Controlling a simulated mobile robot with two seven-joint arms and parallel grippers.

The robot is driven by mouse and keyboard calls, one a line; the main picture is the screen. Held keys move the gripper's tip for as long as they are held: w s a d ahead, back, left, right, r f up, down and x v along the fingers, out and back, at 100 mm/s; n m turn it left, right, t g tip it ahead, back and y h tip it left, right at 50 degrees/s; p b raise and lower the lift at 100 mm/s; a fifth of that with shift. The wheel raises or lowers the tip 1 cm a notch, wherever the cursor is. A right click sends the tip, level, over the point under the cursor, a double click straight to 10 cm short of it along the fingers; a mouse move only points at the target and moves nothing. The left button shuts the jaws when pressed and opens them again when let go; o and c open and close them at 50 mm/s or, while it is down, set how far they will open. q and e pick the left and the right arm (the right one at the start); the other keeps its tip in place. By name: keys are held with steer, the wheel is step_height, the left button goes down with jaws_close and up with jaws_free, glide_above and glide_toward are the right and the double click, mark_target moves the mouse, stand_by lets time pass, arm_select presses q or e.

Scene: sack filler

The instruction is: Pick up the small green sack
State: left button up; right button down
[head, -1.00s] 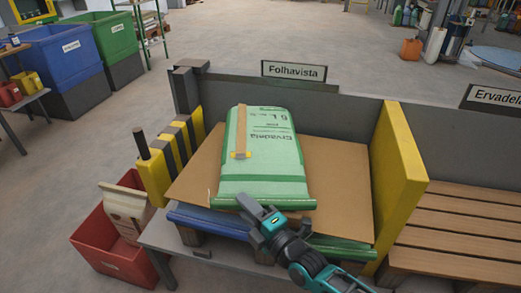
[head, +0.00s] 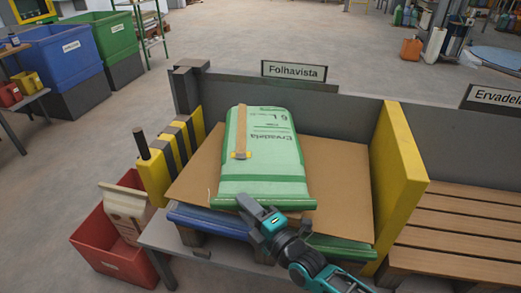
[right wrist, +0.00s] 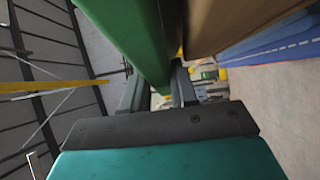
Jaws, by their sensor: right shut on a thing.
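The small green sack (head: 262,150), pale green with darker green bands, lies flat on a sheet of brown cardboard (head: 335,180) on the stack. A wooden strip with a yellow end lies on its upper left. My right gripper (head: 250,207) is at the sack's near edge and is shut on that edge. In the right wrist view the green sack (right wrist: 135,40) runs down between the fingers (right wrist: 158,92), with the cardboard (right wrist: 225,22) beside it. The fingertips are partly hidden in the head view. My left gripper is not in view.
Blue and green sacks show under the cardboard. A yellow side wall (head: 400,175) stands right of the stack, and a striped yellow-black post (head: 170,160) left. A red crate (head: 115,255) holding a paper sack (head: 125,212) is at lower left. A "Folhavista" sign (head: 294,70) stands behind.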

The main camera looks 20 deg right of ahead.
steer(key=shift+w+r, duration=0.1)
steer(key=shift+r, duration=0.15)
stand_by(0.3)
